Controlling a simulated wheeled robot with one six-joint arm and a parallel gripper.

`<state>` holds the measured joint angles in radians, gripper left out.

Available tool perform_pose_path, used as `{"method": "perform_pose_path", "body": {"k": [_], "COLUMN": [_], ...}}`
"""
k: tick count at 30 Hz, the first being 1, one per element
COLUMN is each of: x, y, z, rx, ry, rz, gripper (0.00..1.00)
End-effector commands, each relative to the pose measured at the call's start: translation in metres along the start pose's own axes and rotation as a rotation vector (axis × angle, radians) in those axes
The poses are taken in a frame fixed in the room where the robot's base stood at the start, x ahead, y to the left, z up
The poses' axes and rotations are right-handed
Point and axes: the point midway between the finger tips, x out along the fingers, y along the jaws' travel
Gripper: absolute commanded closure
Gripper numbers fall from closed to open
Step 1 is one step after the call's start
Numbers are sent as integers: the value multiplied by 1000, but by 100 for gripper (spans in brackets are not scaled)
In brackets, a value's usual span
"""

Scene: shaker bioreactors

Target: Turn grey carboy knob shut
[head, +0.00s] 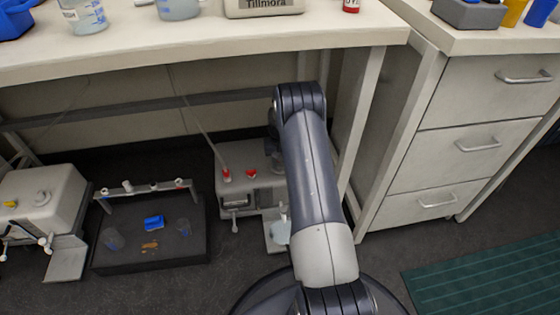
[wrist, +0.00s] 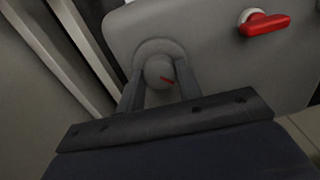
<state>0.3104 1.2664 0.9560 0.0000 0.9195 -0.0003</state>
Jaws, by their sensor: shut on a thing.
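My gripper (wrist: 160,82) is shut on the knob, one dark finger on each side. In the head view, a grey unit (head: 236,188) stands on the floor under the bench, partly behind my arm. My arm hides the knob and most of the gripper there.
A red handle (wrist: 265,23) sits right of the knob on the same body. Left of the unit is a black tray (head: 180,258) with a rack. The bench edge (head: 200,57) overhangs, its leg (head: 365,150) and a drawer cabinet (head: 465,145) stand right.

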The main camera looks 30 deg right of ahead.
Motion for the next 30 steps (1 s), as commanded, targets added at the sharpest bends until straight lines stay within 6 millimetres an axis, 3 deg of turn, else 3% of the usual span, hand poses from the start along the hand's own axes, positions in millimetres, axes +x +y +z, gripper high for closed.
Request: {"method": "perform_pose_path", "body": {"k": [18,30], "x": [0,0], "y": [0,0], "z": [0,0], "rx": [552,740], "ry": [0,1], "rz": [0,0], "gripper": [89,89]}}
